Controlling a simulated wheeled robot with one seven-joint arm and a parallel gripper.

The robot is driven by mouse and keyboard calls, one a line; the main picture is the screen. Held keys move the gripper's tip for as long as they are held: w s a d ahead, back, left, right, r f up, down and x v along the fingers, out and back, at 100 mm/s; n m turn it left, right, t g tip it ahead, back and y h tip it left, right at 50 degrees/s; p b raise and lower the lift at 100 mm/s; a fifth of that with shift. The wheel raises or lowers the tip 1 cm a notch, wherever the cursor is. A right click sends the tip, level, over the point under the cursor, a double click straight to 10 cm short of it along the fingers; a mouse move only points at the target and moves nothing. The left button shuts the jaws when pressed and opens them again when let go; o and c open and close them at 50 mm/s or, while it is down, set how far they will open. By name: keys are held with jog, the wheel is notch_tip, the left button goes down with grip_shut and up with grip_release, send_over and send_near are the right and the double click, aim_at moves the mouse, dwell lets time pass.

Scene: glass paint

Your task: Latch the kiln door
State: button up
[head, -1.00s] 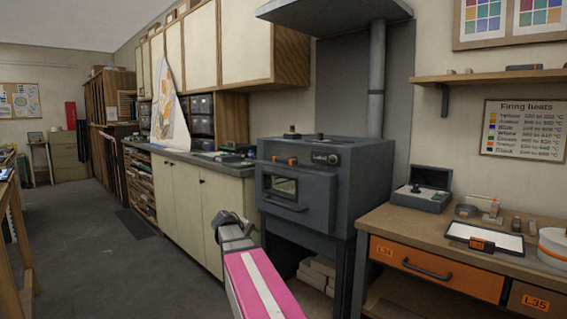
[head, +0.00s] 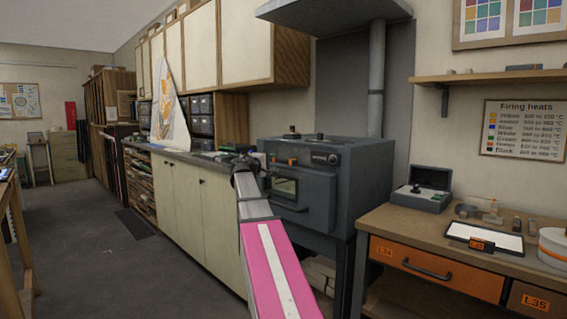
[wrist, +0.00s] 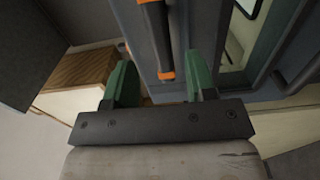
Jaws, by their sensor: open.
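The grey kiln (head: 355,180) stands on a dark stand, its front door (head: 318,205) with a small window looking shut against the body. The latch, a dark bar with orange bands (head: 290,161), is on the front above the window. In the wrist view the latch bar (wrist: 160,40) lies in the gap between my green fingers, as seen in the picture. My gripper (wrist: 160,82) is open. Whether a finger touches the bar I cannot tell. In the head view my gripper (head: 245,168) is at the kiln's front left, and my arm hides part of the door's lower left.
A long counter (head: 190,158) with cabinets runs left of the kiln. A workbench (head: 440,225) with orange drawers stands at right, holding an open grey case (head: 425,190). A flue and hood (head: 335,14) are above.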

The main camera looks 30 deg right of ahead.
aim_at(282, 161)
jog(key=x, duration=0.6)
jog(key=shift+w+d, duration=0.1)
jog(key=shift+d, duration=0.2)
grip_shut()
